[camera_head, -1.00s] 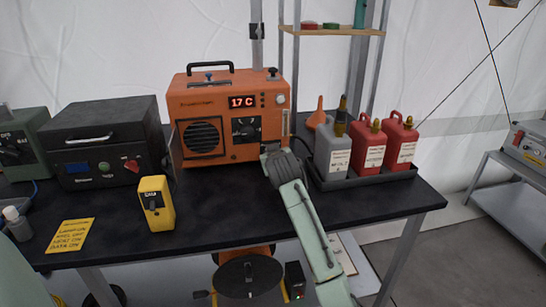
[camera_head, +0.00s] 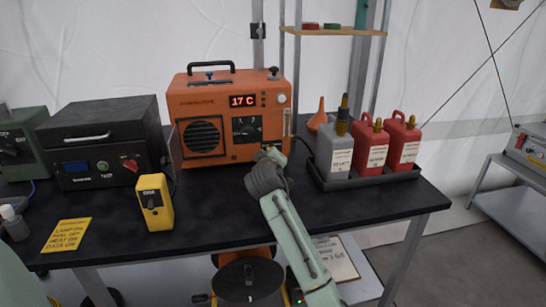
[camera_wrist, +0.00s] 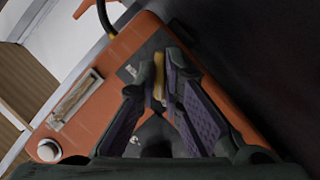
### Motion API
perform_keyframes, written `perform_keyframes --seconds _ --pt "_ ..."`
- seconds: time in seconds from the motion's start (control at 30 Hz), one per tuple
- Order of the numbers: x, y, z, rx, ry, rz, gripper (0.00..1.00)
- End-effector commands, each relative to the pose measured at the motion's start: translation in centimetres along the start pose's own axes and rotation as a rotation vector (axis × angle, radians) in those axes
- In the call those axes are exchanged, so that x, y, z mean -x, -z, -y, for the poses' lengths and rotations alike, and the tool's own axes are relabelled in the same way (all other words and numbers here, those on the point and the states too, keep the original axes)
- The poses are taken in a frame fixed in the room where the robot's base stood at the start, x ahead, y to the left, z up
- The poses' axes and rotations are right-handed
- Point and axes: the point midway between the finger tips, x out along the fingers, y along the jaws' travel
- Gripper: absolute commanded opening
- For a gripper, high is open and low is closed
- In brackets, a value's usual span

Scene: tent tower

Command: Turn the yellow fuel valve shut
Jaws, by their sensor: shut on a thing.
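The orange heater (camera_head: 205,101) stands on the black table, its red display reading 17 C. In the wrist view its orange front (camera_wrist: 95,112) and dark panel (camera_wrist: 137,68) fill the middle. The yellow fuel valve handle (camera_wrist: 158,82) shows there as a small piece between my fingertips. My gripper (camera_wrist: 159,78) is shut on it, with one finger on each side. In the head view my gripper (camera_head: 270,155) is at the lower right of the heater's front and hides the valve.
A grey can (camera_head: 334,150) and two red cans stand in a black tray (camera_head: 365,180) right of my gripper. An orange funnel (camera_head: 318,115) is behind. A yellow handheld box (camera_head: 154,203) stands at the front. A black case (camera_head: 103,140) is left of the heater.

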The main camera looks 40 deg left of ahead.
Motion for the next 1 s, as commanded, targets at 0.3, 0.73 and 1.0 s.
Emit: perform_keyframes --seconds 0.3,0.73,1.0 --pt "0.02 0.21 -0.33 0.007 -0.008 -0.006 0.00" --pt "0.01 0.12 -0.17 0.005 -0.005 -0.003 0.28" --pt "0.18 0.06 -0.07 0.004 -0.003 -0.002 0.28"
